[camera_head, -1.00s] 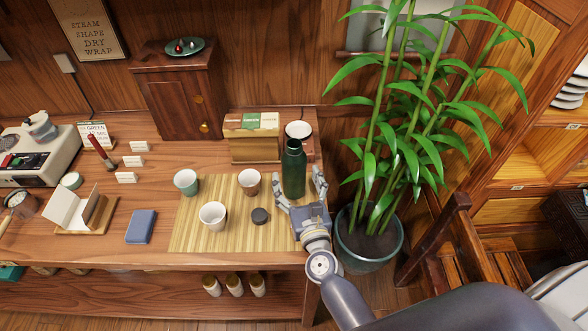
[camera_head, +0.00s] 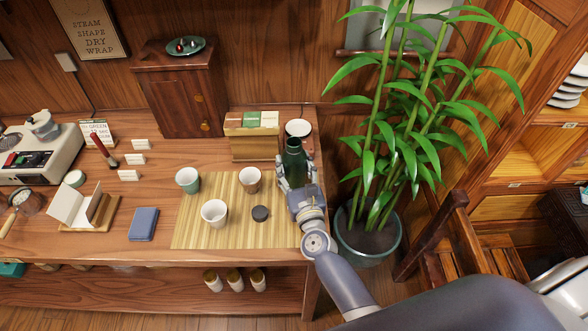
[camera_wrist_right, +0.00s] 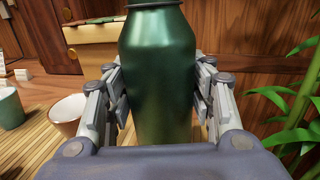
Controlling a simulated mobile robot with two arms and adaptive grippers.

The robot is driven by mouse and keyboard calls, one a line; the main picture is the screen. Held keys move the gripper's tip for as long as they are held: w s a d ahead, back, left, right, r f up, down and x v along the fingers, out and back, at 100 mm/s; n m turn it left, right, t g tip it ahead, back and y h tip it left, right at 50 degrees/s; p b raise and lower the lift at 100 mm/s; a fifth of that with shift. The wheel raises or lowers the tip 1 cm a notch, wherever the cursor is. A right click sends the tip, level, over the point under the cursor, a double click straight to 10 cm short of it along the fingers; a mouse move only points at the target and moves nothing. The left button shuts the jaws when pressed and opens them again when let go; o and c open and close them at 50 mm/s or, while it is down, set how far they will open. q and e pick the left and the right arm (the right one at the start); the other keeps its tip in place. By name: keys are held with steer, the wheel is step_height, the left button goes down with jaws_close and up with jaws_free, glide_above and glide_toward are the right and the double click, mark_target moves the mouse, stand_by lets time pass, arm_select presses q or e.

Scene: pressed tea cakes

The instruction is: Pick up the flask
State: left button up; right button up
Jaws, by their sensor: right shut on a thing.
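The flask is a dark green bottle (camera_head: 293,161) standing upright at the right end of the bamboo mat (camera_head: 235,237). In the right wrist view the flask (camera_wrist_right: 159,75) fills the middle, with its top cut off by the frame. My right gripper (camera_head: 295,178) is shut on the flask, with a finger on each side of its body. In the right wrist view the fingers (camera_wrist_right: 160,95) press against both sides of it. The flask's lower part is hidden behind the gripper. My left gripper is not in view.
A box of packets (camera_head: 252,141) is behind. A potted bamboo plant (camera_head: 368,240) stands close on the right, beyond the table edge.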

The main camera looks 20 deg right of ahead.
steer(key=shift+r, duration=0.2)
steer(key=shift+r+p, duration=0.45)
step_height(320, 180, up, 3)
steer(key=shift+f+p, duration=0.15)
steer(key=shift+p, duration=0.95)
steer(key=b, duration=0.2)
glide_toward(297, 165)
steer(key=shift+s+a+r, duration=0.1)
steer(key=shift+s+r, duration=0.2)
steer(key=shift+s, duration=0.4)
steer(key=shift+s+a+r, duration=0.1)
steer(key=shift+s+r, duration=0.15)
steer(key=shift+s, duration=0.45)
steer(key=shift+d, duration=0.1)
